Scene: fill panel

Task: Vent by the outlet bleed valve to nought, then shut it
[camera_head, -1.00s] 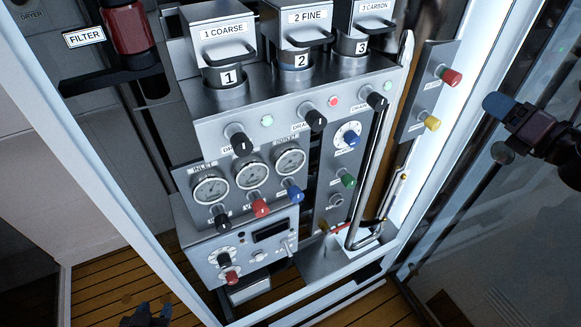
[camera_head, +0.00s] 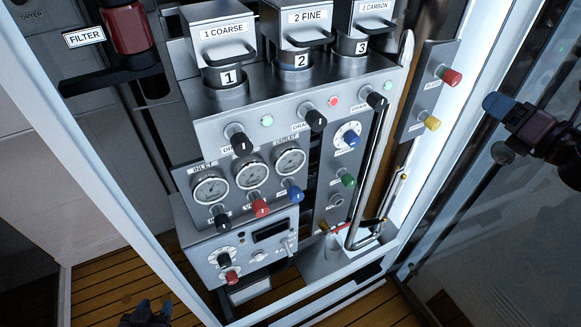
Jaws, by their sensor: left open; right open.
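The outlet gauge (camera_head: 290,162) is the rightmost of three round dials on the steel panel. Its needle is too small to read. A blue knob (camera_head: 294,194) sits just below it; its label is not legible, so I cannot tell whether it is the outlet bleed valve or how far it is turned. My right gripper (camera_head: 494,104) is open and empty at the right, well clear of the panel and its knobs. My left gripper (camera_head: 147,311) is open at the bottom left, low over the wooden floor, touching nothing and partly cut off by the frame edge.
Black drain knobs stick out above. A pale frame post (camera_head: 120,195) stands left of the panel; glass lies at right.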

